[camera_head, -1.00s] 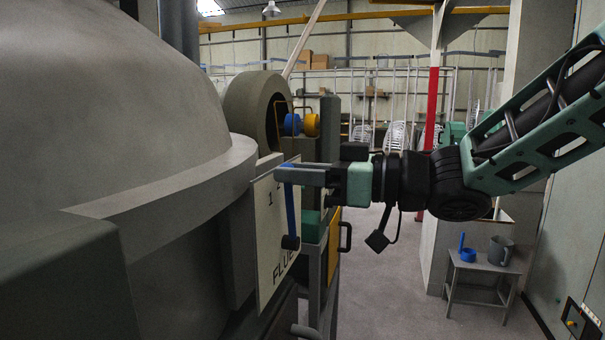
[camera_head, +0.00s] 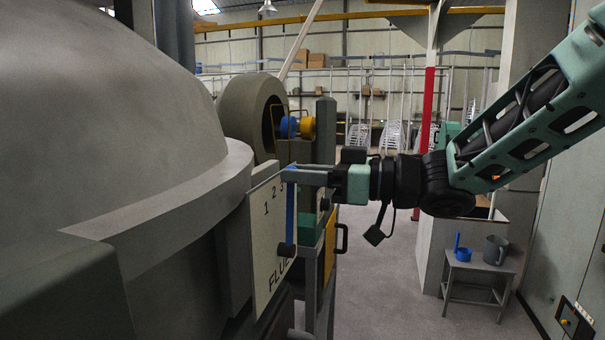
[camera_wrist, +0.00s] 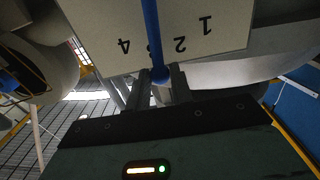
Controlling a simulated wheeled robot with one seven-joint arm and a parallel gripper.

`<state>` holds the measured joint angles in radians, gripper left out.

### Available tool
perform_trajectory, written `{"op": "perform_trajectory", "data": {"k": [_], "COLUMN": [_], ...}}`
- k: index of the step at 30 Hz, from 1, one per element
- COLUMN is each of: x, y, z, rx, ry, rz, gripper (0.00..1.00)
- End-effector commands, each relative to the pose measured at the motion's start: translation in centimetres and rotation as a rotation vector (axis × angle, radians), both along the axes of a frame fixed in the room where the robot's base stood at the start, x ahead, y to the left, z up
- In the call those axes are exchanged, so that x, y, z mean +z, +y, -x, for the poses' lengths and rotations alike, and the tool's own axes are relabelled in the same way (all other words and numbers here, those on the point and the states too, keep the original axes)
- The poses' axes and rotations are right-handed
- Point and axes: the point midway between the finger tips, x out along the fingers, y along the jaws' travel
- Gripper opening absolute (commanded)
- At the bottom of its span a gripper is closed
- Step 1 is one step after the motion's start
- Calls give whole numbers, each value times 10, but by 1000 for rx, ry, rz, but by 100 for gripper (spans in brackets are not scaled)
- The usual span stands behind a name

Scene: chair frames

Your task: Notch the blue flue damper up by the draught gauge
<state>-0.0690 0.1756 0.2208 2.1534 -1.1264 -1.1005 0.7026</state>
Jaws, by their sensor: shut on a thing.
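The blue flue damper (camera_head: 290,212) is a slim lever on a pale plate (camera_head: 262,250) marked FLUE, left of centre in the head view. It stands nearly upright from a dark hub at its lower end. My gripper (camera_head: 291,174) reaches in from the right and is shut on the lever's upper end. In the wrist view, the blue lever (camera_wrist: 152,35) runs down between my two fingers (camera_wrist: 161,80). There the numbers look upside down; the lever partly covers the 3, between 4 and 2. I cannot make out a draught gauge.
A large grey dome (camera_head: 110,110) fills the left. Behind the plate are a round grey housing (camera_head: 248,112), a blue and yellow fitting (camera_head: 298,127) and a yellow panel with a handle (camera_head: 341,238). A small table (camera_head: 470,268) holds a jug (camera_head: 496,250). The middle floor is clear.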

Motion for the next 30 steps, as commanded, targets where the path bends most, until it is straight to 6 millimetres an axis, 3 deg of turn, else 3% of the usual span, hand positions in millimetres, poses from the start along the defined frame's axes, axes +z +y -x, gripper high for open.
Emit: {"op": "perform_trajectory", "data": {"k": [9, 16, 17, 19, 30], "x": [-2, -3, -3, -3, -3], "y": [-6, -6, -6, -6, -10], "z": [-15, -15, -15, -15, -14], "rx": [-4, -3, -3, -2, -2], "ry": [1, 0, 0, 0, -1], "rz": [1, 1, 1, 1, 0], "gripper": [10, 10, 28, 47, 48]}}
